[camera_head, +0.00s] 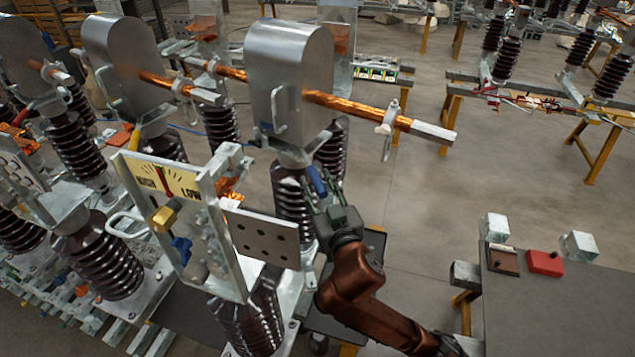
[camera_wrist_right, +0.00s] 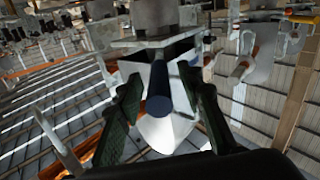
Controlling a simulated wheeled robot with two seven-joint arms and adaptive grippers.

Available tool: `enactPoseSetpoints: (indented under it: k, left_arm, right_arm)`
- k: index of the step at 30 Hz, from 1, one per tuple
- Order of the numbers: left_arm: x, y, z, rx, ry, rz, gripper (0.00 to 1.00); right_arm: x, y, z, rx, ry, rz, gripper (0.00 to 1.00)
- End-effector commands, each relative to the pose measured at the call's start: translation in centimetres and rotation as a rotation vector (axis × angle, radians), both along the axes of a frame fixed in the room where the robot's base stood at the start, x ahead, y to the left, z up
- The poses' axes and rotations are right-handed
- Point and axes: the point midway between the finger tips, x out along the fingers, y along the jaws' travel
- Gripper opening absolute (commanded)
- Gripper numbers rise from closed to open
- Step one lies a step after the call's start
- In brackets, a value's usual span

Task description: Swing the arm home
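An isolator unit with a grey metal hood (camera_head: 290,75) stands in the middle of the head view. A copper-coloured arm (camera_head: 350,104) sticks out from it to the right and ends in a bare metal block (camera_head: 432,131). A blue handle (camera_head: 317,180) is low on this unit, just beyond my right gripper (camera_head: 330,200). In the right wrist view the blue handle (camera_wrist_right: 158,92) lies between the two open fingers, with gaps on both sides. My left gripper is not in view.
A gauge plate marked LOW (camera_head: 167,178) and a flat plate with holes (camera_head: 262,237) stand left of my right arm. A grey table (camera_head: 540,310) with a red box (camera_head: 544,263) is at right. Open floor lies between.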

Motion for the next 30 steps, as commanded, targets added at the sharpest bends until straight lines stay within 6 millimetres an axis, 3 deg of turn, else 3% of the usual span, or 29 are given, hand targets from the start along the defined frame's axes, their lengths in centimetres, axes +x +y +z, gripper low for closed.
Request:
enactPoseSetpoints:
  k: [2, 17, 30]
  left_arm:
    - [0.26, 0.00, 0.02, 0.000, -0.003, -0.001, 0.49]
    - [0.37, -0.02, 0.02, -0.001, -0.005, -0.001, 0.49]
    - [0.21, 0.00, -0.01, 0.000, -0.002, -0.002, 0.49]
  right_arm:
    - [-0.01, -0.05, -0.03, 0.000, 0.000, -0.001, 0.34]
    - [-0.04, -0.09, -0.03, 0.000, 0.001, -0.001, 0.01]
    - [-0.04, -0.07, -0.04, 0.000, 0.001, -0.001, 0.00]
